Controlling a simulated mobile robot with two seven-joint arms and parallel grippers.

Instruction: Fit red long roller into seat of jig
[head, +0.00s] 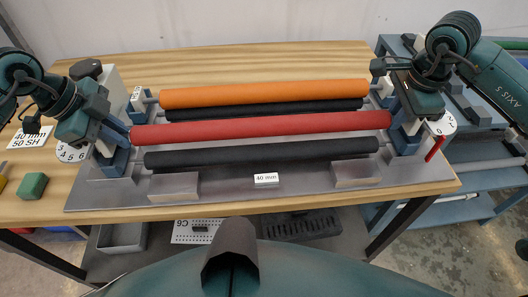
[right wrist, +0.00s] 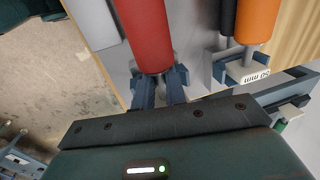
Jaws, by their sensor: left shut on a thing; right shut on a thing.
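The red long roller (head: 262,128) lies level across the jig (head: 110,196), between the orange roller (head: 262,93) behind and a dark roller (head: 262,154) in front. My left gripper (head: 125,131) is shut on its left end. My right gripper (head: 393,116) is shut on its right end. In the right wrist view, the fingers (right wrist: 160,88) close around the end just below the red roller (right wrist: 147,35). The jig has blue end brackets at both sides. The grippers hide the red roller's ends and their seats, so I cannot tell whether it rests in them.
Another dark roller (head: 265,108) sits below the orange one. A "40 mm" label (head: 266,178) stands between two metal blocks at the front. A green block (head: 33,186) lies on the table at left. A blue cart (head: 470,188) stands at right. Bare wood shows behind the jig.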

